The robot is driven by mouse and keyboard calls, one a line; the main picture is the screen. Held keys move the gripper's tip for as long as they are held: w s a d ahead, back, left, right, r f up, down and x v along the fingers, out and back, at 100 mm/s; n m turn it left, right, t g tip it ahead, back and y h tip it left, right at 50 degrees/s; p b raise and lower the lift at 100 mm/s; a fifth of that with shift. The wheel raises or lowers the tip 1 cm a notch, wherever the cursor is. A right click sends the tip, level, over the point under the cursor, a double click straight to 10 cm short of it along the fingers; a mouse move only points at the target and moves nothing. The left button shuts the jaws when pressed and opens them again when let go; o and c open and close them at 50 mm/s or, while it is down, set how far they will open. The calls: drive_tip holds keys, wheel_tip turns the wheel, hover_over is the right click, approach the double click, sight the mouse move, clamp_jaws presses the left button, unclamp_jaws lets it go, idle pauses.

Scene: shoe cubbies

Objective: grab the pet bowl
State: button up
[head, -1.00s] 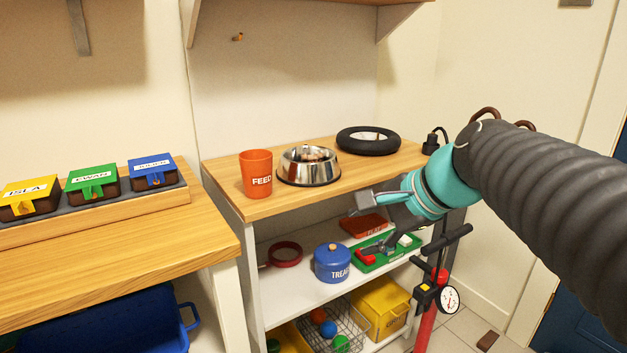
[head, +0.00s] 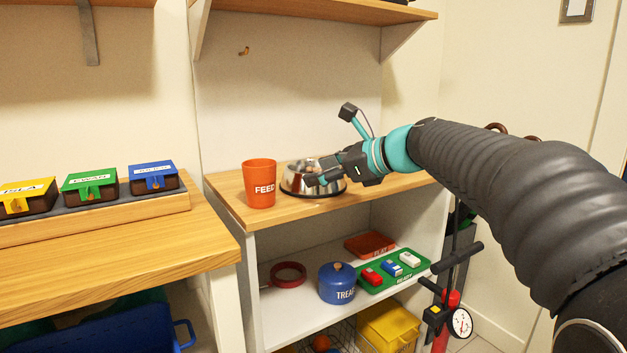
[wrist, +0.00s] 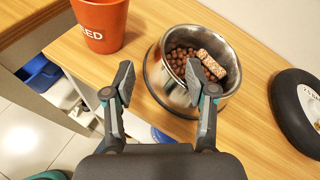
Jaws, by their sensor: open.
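The pet bowl (head: 298,181) is a shiny steel bowl with a dark base ring, standing upright on the wooden top of the shelf unit. In the wrist view the bowl (wrist: 161,84) holds brown kibble and a pale speckled bar. My gripper (head: 318,180) is at the bowl's near right side and covers part of it in the head view. In the wrist view my gripper (wrist: 160,82) is open, with the right fingertip over the near rim and the left fingertip outside the bowl, to its left. I cannot tell whether either finger touches it.
An orange FEED cup (head: 259,184) stands close left of the bowl. A black ring-shaped item (wrist: 296,112) lies to the right on the same top. The shelf below holds a blue treat pot (head: 337,284) and a green tray (head: 372,286). A red pump (head: 446,318) stands right.

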sight(301, 173)
drive_tip(key=shift+b+x, duration=0.45)
drive_tip(key=shift+x, duration=2.7)
drive_tip(key=shift+d+f, duration=0.15)
clamp_jaws()
